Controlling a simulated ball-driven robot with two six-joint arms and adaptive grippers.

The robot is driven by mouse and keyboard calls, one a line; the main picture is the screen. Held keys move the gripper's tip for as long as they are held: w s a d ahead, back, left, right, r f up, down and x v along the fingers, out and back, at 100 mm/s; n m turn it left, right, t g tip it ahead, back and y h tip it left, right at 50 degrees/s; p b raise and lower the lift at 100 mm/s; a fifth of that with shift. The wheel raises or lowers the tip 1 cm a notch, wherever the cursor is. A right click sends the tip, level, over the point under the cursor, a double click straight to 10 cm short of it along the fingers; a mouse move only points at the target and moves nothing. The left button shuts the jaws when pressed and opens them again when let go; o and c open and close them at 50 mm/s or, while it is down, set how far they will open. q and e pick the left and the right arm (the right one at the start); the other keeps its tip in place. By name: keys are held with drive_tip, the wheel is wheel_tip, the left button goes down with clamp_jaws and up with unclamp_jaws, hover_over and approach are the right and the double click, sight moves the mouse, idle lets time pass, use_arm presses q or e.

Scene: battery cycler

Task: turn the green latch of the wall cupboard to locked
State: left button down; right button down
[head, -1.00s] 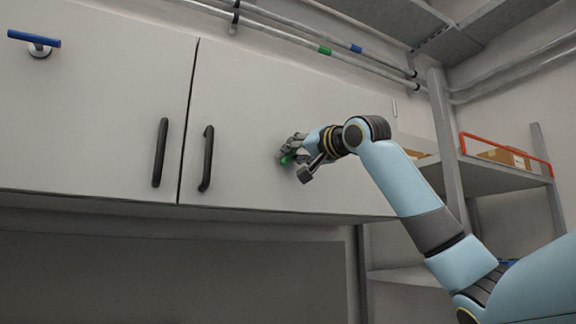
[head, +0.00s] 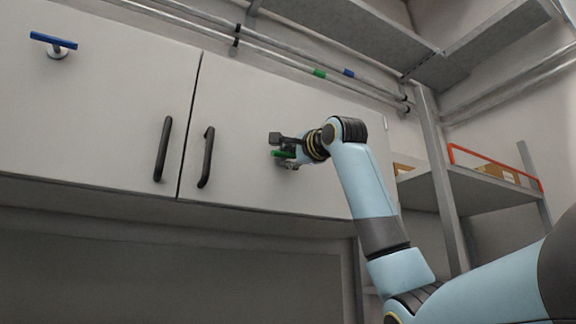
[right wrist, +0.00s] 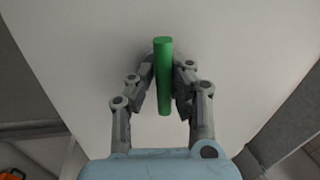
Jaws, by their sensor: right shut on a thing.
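The green latch (head: 281,154) is a short green bar on the right door of the wall cupboard (head: 240,95). In the head view the bar lies about level. In the right wrist view the green latch (right wrist: 163,78) stands between the two finger pads. My right gripper (head: 288,155) is shut on it, and the right gripper also shows in the right wrist view (right wrist: 163,88). The latch's mount on the door is hidden behind the bar and fingers. My left gripper is not in view.
A blue latch (head: 54,41) is on the left door. Two black handles, left (head: 162,149) and right (head: 205,157), flank the door seam. Pipes (head: 290,62) run above the cupboard. A metal shelf (head: 480,190) with boxes stands at the right.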

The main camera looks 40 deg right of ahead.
drive_tip(key=shift+s+r+m+b, duration=0.1)
drive_tip(key=shift+r+m+b, duration=0.2)
drive_tip(key=shift+m, duration=0.3)
drive_tip(key=shift+h, duration=0.4)
drive_tip(key=c, duration=1.2)
unclamp_jaws()
drive_tip(key=shift+s, duration=0.1)
drive_tip(key=shift+f, duration=0.1)
drive_tip(key=v, duration=1.2)
